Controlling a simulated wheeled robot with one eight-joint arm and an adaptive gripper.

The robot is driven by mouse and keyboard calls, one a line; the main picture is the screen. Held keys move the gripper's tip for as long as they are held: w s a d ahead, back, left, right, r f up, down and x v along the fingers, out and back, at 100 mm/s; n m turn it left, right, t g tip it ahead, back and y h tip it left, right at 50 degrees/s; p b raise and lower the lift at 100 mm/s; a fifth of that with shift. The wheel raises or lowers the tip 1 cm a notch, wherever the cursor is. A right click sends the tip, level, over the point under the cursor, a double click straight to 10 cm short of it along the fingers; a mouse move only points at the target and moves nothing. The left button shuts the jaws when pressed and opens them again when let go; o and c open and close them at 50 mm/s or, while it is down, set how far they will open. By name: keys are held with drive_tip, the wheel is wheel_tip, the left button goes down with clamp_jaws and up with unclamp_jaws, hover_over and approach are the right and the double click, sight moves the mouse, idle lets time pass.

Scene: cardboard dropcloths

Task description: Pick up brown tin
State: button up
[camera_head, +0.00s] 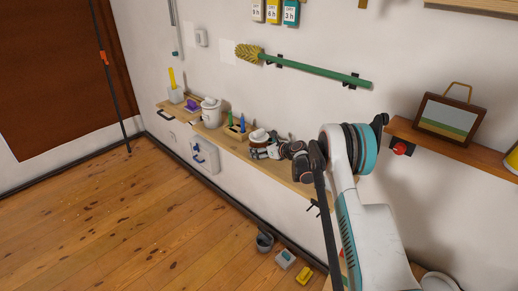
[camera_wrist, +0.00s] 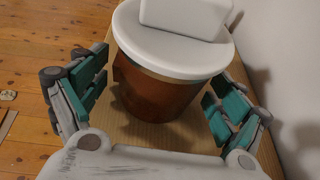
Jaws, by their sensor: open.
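The brown tin (camera_wrist: 150,88) has a round white lid with a blocky white knob and stands upright on a wooden shelf. In the wrist view it is between the two fingers of my gripper (camera_wrist: 158,97), with gaps on both sides. My gripper is open, with teal pads left and right of the tin. In the head view the tin (camera_head: 259,135) is small and partly hidden by my gripper (camera_head: 258,149) on the wall shelf. The tin's lower far side is hidden.
The narrow shelf (camera_head: 285,173) also holds a white lidded pot (camera_head: 211,112) and a small rack with green and blue items (camera_head: 238,126) to the left. The wall is close behind. A green-handled brush (camera_head: 310,68) hangs above. A framed picture (camera_head: 448,118) stands on another shelf at right.

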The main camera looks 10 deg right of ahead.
drive_tip(key=c, duration=1.4)
drive_tip(key=shift+c, duration=0.2)
